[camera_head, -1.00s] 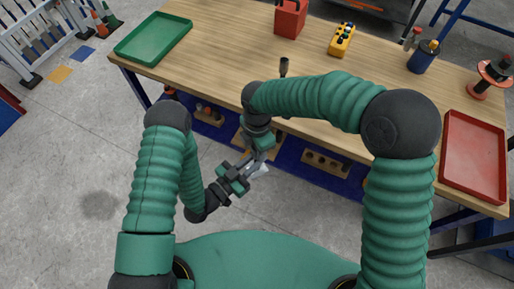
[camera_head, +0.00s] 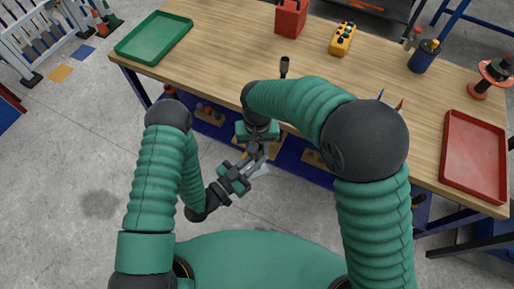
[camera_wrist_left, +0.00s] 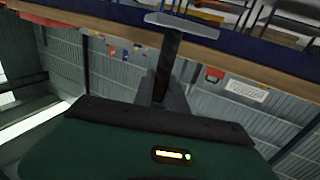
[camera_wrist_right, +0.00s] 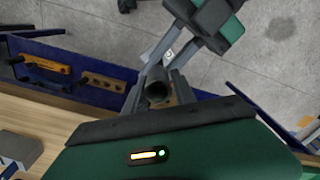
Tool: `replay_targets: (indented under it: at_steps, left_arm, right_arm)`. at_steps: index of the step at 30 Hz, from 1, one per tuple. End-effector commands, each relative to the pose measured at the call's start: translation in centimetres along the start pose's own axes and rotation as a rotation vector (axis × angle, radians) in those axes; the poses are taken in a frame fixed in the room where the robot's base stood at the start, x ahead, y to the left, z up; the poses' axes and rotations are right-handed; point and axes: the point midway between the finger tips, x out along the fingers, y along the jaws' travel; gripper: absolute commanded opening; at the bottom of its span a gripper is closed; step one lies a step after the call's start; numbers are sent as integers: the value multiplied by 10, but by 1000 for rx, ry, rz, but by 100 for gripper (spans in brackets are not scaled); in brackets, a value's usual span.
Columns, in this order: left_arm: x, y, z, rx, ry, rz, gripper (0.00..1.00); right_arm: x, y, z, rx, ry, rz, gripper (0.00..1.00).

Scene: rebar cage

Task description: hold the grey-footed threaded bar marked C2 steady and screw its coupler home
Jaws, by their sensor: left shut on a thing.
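My left gripper (camera_head: 238,180) is shut on a dark threaded bar, held in front of the bench; the bar shows in the left wrist view (camera_wrist_left: 168,62). A light grey plate (camera_wrist_left: 182,25), apparently the bar's foot, sits at its far end; a pale patch (camera_head: 262,169) shows there in the head view. My right gripper (camera_head: 256,150) is just beyond the left one. In the right wrist view its fingers flank a dark round hollow end, apparently the coupler (camera_wrist_right: 157,91); whether they press on it is unclear. The left gripper (camera_wrist_right: 200,22) is just past it. No C2 mark is readable.
The wooden bench (camera_head: 225,60) lies ahead. It carries a green tray (camera_head: 153,38), a red container (camera_head: 291,18), a yellow control box (camera_head: 342,39), a blue cup (camera_head: 423,56) and a red tray (camera_head: 473,157). A dark upright piece (camera_head: 284,67) stands near the right arm.

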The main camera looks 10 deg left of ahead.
Motion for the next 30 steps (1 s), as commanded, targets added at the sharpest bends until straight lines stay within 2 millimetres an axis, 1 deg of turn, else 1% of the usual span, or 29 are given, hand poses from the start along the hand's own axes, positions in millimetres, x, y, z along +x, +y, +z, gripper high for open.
replay_targets:
  at_steps: [1,3,4,13,22,25,30]
  left_arm:
    - [0,0,-1,0,3,0,0]
    - [0,0,-1,0,3,-1,0]
    - [0,0,-1,1,3,-1,0]
    - [0,-2,-1,2,3,-4,0]
    - [0,-2,-1,3,3,-4,0]
    - [0,-2,-1,3,3,-5,0]
    - [1,-2,-1,2,3,-5,0]
  right_arm:
    - [0,0,0,0,0,0,39]
    - [0,0,1,-1,-2,0,48]
    - [0,0,1,-2,-3,0,50]
    - [-2,0,2,-3,-6,1,50]
    - [-41,0,2,-4,-5,1,50]
    - [-44,0,2,-4,-9,2,50]
    - [-44,0,2,-4,-9,2,50]
